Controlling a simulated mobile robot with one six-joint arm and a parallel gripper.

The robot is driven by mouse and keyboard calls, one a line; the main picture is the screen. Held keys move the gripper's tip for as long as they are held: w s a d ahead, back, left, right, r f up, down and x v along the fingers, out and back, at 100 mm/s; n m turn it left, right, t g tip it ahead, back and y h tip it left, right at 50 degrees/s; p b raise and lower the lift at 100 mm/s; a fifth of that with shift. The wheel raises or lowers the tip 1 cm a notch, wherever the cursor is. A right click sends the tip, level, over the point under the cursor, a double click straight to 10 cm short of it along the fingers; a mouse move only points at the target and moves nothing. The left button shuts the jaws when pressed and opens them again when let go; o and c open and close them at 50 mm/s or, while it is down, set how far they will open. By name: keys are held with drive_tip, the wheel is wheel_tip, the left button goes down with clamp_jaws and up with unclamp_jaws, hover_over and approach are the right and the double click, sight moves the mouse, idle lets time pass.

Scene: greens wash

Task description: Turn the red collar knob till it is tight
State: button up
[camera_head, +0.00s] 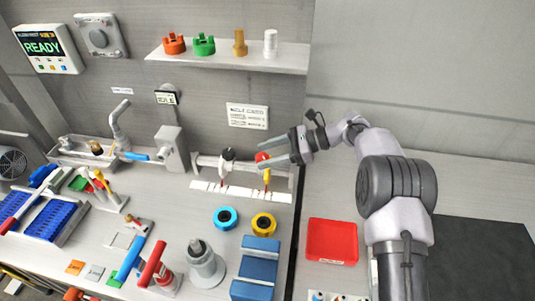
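The red collar knob (262,157) is on the pale rail fixture (206,161) at the back of the bench. It is small and partly covered by my gripper. My gripper (260,156) reaches in from the right, its two grey fingers pointing left and spread apart. The red knob shows between and behind the fingertips. I cannot tell whether either finger touches it. A knob with a white face and black body (228,155) sits on the same fixture, to the left.
A wall shelf (225,58) with coloured parts hangs above. A yellow ring (263,223), a blue ring (226,217) and a blue block (256,266) stand in front of the fixture. A red tray (331,241) lies to the right. The wall is close behind the fixture.

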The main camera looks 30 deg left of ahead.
drive_tip(key=p+v, duration=0.4)
drive_tip(key=v, duration=1.3)
drive_tip(key=shift+d, duration=0.25)
drive_tip(key=shift+w, duration=0.1)
